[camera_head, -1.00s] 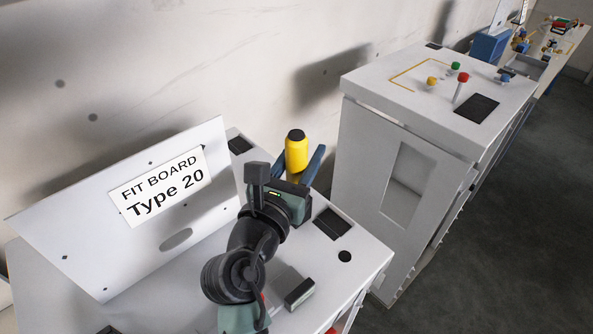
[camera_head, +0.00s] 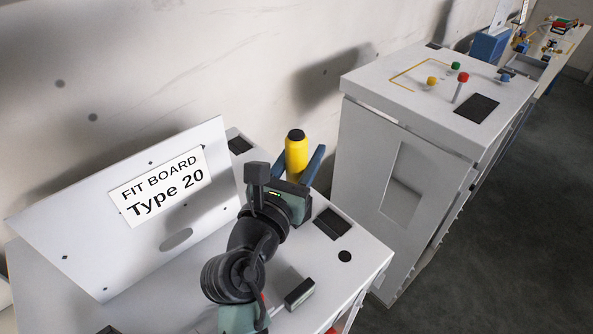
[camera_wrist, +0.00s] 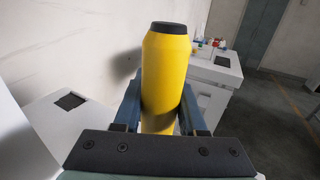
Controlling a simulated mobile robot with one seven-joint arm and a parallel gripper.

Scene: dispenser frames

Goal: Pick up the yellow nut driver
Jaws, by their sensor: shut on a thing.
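The yellow nut driver (camera_head: 296,155) has a thick yellow handle with a black cap and stands upright between the blue fingers of my gripper (camera_head: 303,172). In the wrist view the nut driver (camera_wrist: 166,75) fills the middle, with a finger of my gripper (camera_wrist: 162,100) against each side. My gripper is shut on its handle. The lower end of the nut driver is hidden behind the gripper, so I cannot tell whether it touches the white cabinet top (camera_head: 362,262).
A sloped white board (camera_head: 90,230) labelled "FIT BOARD Type 20" stands left of my arm, near the wall. A second white cabinet (camera_head: 430,125) to the right bears several small coloured knobs. A blue box (camera_head: 489,47) and a cluttered table stand farther back. Dark floor (camera_head: 500,240) is clear at right.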

